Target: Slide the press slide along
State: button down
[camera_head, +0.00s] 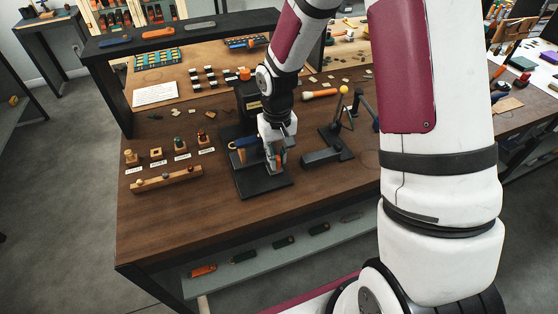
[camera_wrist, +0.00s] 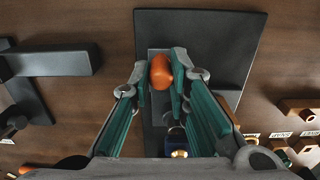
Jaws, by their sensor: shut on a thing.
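The press stands on a dark square base plate (camera_head: 262,186) near the front of the bench, with a dark upright block (camera_head: 247,97) behind my gripper. The base plate also shows in the wrist view (camera_wrist: 222,38). My gripper (camera_head: 274,160) points down over the plate. In the wrist view its fingers (camera_wrist: 161,75) are closed around an orange-brown rounded knob (camera_wrist: 161,72), which appears to belong to the press slide. A grey strip lies under the knob. A brass piece (camera_wrist: 180,153) shows close to my gripper's palm. My gripper hides most of the slide in the head view.
Several small wooden holders (camera_head: 156,154) with labels stand left of the press, behind a long wooden rack (camera_head: 166,180). Bare bench lies in front of the plate.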

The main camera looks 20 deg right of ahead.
jog(key=shift+w+a+b, duration=0.15)
jog(key=shift+w+b, duration=1.35)
jog(key=shift+w, duration=1.75)
jog(key=c, duration=1.5)
grip_release()
jog(key=shift+r, duration=0.1)
jog(key=shift+o, duration=0.3)
notch_tip(320, 180, up, 12)
jog(key=s+r+t, duration=0.3)
jog(key=s+r, duration=0.8)
jog(key=s, duration=0.2)
jog(key=s+r+t, duration=0.1)
jog(key=s+t, duration=0.1)
jog(key=s, duration=1.1)
jog(key=shift+d+r, duration=0.2)
jog(key=shift+r, duration=0.2)
